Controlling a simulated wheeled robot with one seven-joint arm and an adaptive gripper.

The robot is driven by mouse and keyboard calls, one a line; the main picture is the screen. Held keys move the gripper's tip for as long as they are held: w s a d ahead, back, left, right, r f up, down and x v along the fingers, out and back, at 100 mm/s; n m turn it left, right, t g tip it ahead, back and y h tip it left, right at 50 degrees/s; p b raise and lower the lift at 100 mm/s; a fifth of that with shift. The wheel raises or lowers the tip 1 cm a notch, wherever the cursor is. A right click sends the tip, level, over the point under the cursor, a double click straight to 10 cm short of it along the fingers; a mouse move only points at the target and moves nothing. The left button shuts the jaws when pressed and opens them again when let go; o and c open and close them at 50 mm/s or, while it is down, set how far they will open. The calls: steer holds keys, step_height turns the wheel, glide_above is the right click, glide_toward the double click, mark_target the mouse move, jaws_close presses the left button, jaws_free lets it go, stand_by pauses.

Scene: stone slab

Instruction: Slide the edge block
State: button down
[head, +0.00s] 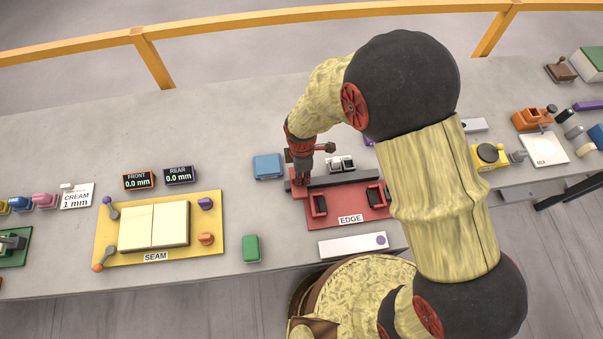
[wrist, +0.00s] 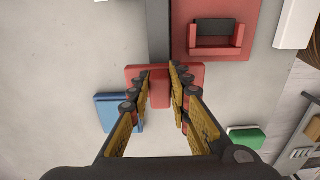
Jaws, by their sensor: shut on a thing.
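The red edge block (wrist: 135,75) lies across the near end of a dark grey rail (wrist: 158,30) in the wrist view. Its narrow middle part sits between my gripper's fingers (wrist: 160,78), which are shut on it. In the head view my gripper (head: 300,172) points down at the block (head: 298,188), at the left end of the rail (head: 345,181). The red board labelled EDGE (head: 335,218) lies just in front of the rail, with two dark-padded holders on it. My arm hides part of the board's right side.
A blue block (head: 267,167) lies just left of my gripper. A white bar (head: 345,246) and a green block (head: 251,248) lie in front. The yellow SEAM board (head: 108,238) is further left. The slab behind the blue block is clear.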

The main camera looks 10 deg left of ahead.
steer(key=shift+d, duration=0.1)
steer(key=w+d, duration=0.1)
steer(key=d, duration=0.5)
steer(key=w+d, duration=0.1)
steer(key=d, duration=0.2)
steer(key=shift+w, duration=0.35)
steer(key=c, duration=1.7)
jaws_free()
steer(key=shift+c, duration=0.2)
steer(key=shift+o, duration=0.5)
step_height(320, 180, up, 12)
